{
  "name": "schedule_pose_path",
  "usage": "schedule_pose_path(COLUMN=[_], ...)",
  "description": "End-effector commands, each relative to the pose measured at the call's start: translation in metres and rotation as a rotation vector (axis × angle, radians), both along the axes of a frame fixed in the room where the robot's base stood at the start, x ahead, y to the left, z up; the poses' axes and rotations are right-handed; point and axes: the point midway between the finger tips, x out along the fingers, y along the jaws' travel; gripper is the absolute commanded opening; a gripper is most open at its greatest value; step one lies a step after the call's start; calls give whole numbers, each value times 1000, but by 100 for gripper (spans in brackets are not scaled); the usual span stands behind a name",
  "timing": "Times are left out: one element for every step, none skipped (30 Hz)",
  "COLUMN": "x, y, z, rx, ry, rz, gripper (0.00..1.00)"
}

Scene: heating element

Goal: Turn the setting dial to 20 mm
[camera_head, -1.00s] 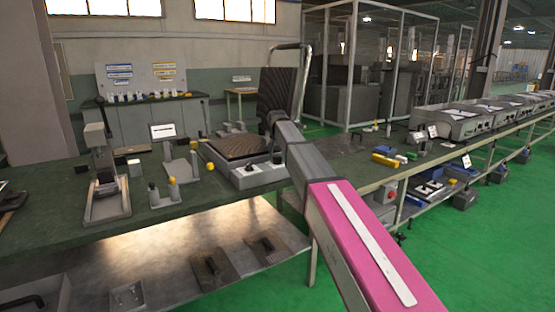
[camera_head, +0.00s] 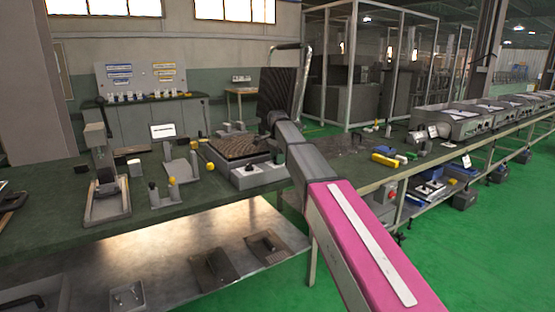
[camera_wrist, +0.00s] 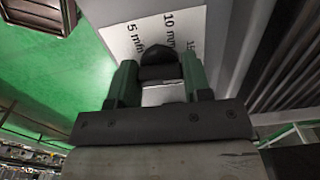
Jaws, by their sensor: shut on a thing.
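The setting dial (camera_wrist: 158,56) is a black knob in the wrist view. It stands on a pale plate (camera_wrist: 125,20) printed with "5 mm", "10 mm" and a partly hidden third mark on the right. My gripper (camera_wrist: 157,72) has its two green fingers on either side of the knob, shut on it. The knob and fingers cover part of the plate, and I cannot read a pointer or a 20 mm mark. In the head view my pink and grey arm reaches toward the bench, and I cannot make out the gripped dial there.
The green bench (camera_head: 190,205) carries a square device with a dark grid top (camera_head: 238,146) and a raised lid (camera_head: 277,92). A metal fixture (camera_head: 107,197) and yellow-knobbed stands (camera_head: 172,189) are to the left. Yellow blocks (camera_head: 384,159) lie right of my arm.

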Motion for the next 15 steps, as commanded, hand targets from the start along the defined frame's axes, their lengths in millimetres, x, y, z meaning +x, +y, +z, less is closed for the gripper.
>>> schedule_pose_path(x=[0,0,0,0,0,0,0,0,0,0,0,0,0,0,0], y=[0,0,0,0,0,0,0,0,0,0,0,0,0,0,0], z=[0,0,0,0,0,0,0,0,0,0,0,0,0,0,0], rx=[0,0,0,0,0,0,0,0,0,0,0,0,0,0,0], ry=[0,0,0,0,0,0,0,0,0,0,0,0,0,0,0], rz=[-45,-74,-111,-140,-169,-206,-235,-264,-301,-330,-358,-396,-425,-453,-491], gripper=[21,21,21,21,21,21,21,21,21,21,21,21,21,21,21])
